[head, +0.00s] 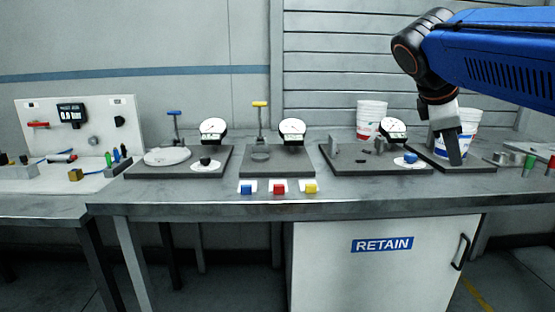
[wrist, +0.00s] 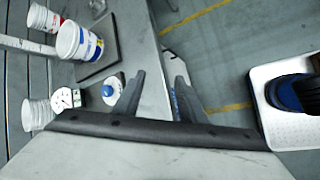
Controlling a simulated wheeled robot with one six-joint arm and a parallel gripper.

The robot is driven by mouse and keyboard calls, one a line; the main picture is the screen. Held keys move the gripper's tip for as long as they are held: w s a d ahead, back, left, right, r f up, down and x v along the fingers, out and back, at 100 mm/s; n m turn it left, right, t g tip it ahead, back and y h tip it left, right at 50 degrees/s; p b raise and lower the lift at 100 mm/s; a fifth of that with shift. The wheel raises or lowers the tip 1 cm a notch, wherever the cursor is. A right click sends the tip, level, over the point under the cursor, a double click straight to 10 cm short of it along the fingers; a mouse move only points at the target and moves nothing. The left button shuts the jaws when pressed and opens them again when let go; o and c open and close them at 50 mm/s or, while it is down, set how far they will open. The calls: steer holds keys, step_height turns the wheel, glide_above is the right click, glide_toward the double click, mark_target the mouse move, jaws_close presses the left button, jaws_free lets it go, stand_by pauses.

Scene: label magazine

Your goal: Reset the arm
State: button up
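My gripper (head: 454,160) hangs from the blue arm at the right of the head view, fingers pointing down. It is in front of a white bucket (head: 468,126) with a blue and red print and hides part of it. In the wrist view my gripper (wrist: 160,76) shows two dark fingers spread apart with nothing held between them. In that view the bucket (wrist: 72,40) is off to the left, apart from the fingers.
Gauge stations stand along the grey bench (head: 210,207); the nearest has a dial (head: 393,129) and a blue knob (head: 410,158). Blue, red and yellow blocks (head: 279,189) lie at the front edge. Another bucket (head: 370,118) stands behind. A RETAIN cabinet (head: 375,275) is below.

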steer(key=s+a+f+m+y, duration=0.2)
steer(key=s+f, duration=0.4)
steer(key=f, duration=0.4)
steer(key=s+a+f+m+y, duration=0.2)
steer(key=s+a+f+m, duration=0.2)
steer(key=f, duration=0.6)
steer(key=s+a+f+m+t+y, duration=0.1)
steer(key=s+a+f+m+y, duration=0.1)
steer(key=s+f+m, duration=0.4)
step_height(320, 180, down, 4)
steer(key=shift+s+a+f+y, duration=0.25)
steer(key=shift+s+a+y, duration=0.25)
steer(key=shift+s, duration=0.75)
